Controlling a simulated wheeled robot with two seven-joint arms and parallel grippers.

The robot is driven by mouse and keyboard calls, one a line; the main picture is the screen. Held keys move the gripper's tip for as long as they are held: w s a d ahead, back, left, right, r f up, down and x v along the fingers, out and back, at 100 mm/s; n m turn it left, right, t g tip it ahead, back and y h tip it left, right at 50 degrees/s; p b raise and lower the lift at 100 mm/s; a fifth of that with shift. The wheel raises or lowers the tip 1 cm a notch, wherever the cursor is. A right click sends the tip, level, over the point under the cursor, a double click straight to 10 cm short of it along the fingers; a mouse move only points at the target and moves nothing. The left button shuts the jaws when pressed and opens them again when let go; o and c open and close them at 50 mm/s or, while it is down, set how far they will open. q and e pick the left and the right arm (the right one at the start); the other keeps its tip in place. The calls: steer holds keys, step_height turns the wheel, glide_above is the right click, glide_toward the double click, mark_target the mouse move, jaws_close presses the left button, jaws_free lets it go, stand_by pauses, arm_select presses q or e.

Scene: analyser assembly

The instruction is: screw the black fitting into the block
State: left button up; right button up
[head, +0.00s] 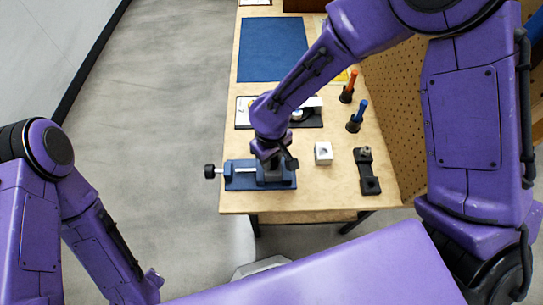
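My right gripper (271,163) points down over the blue vise (240,182) at the table's near left. The wrist above it hides most of the fingers, so its opening is unclear. A grey shape between the vise jaws sits right under the fingers; I cannot tell whether it is the block. A white cube (323,153) with a dark hole in its top stands on the table to the right of the vise. I cannot make out the black fitting. My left arm is low at the left, away from the table, and its gripper does not show.
A black holder (370,186) lies near the right edge with a small grey piece at its far end. Orange-handled (347,88) and blue-handled (357,113) tools stand upright in black stands beside the pegboard (393,105). A blue mat (272,48) lies farther back.

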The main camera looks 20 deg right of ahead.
jaws_close()
steer(key=shift+d+r+m+p, duration=0.1)
steer(key=shift+r+m+p, duration=0.2)
steer(key=shift+m+p, duration=1)
steer(key=shift+m, duration=0.3)
steer(key=shift+f+m, duration=0.2)
steer(key=shift+m, duration=0.2)
steer(key=shift+r+m+p, duration=0.1)
steer(key=shift+m+p, duration=0.2)
steer(key=shift+p, duration=0.2)
steer(key=shift+m+p, duration=0.4)
steer(key=shift+m, duration=0.3)
steer(key=shift+f, duration=0.2)
steer(key=o, duration=1.5)
jaws_free()
